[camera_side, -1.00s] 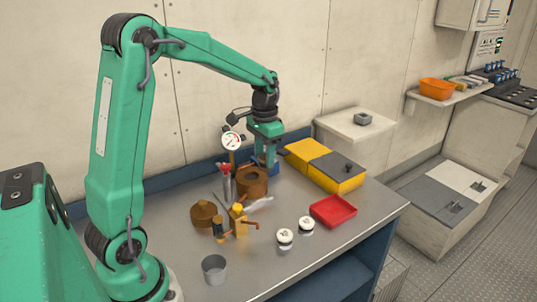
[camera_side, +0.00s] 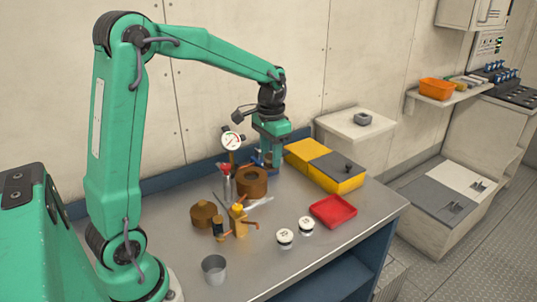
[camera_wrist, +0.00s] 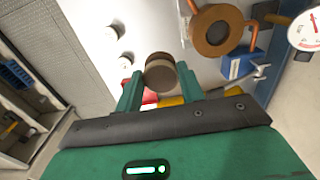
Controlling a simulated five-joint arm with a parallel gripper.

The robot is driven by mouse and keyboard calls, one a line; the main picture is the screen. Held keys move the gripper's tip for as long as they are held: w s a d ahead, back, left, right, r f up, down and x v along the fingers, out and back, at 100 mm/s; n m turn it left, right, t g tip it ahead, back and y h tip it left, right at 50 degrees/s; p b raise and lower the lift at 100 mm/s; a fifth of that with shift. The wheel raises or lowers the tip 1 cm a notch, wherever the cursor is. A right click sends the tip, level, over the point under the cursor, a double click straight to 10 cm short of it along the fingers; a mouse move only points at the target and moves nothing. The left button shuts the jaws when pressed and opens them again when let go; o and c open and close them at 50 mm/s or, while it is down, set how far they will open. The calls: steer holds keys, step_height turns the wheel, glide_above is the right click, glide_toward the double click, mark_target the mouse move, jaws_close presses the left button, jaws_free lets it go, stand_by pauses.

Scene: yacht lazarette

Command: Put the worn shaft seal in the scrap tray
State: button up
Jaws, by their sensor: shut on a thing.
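My gripper (camera_wrist: 160,88) has its two green fingers closed on a short round brown piece with a darker side (camera_wrist: 160,73), which appears to be the worn shaft seal. In the side view my gripper (camera_side: 271,160) is above the back of the bench, just behind and right of a bronze housing with a round hole (camera_side: 252,176). The held piece cannot be made out there. The red tray (camera_side: 333,212), likely the scrap tray, lies to the right and nearer the front edge; its visible inside is empty.
Yellow and grey boxes (camera_side: 325,166) stand right of my gripper. Two white-topped jars (camera_side: 296,231) sit left of the tray. A yellow fitting (camera_side: 238,221), a brown lump (camera_side: 204,215), a metal cup (camera_side: 214,268) and a dial gauge (camera_side: 232,141) are left.

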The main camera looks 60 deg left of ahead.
steer(key=shift+w+d+f, duration=0.15)
steer(key=shift+w+d, duration=0.25)
steer(key=shift+d, duration=0.05)
steer(key=w+d+f, duration=0.2)
steer(key=w+d, duration=0.2)
steer(key=d, duration=0.6)
steer(key=w+d+f, duration=0.3)
steer(key=w+d, duration=0.2)
steer(key=d, duration=0.5)
steer(key=w+a+f, duration=0.2)
steer(key=a, duration=0.1)
steer(key=w+a+f, duration=0.1)
steer(key=a+f, duration=0.1)
steer(key=a, duration=0.2)
steer(key=w+a+f, duration=0.2)
steer(key=a+f, duration=0.1)
steer(key=shift+w+a, duration=0.3)
steer(key=shift+w, duration=0.05)
steer(key=shift+f, duration=1.9)
steer(key=shift+f, duration=0.2)
steer(key=o, duration=1)
steer(key=shift+r, duration=0.15)
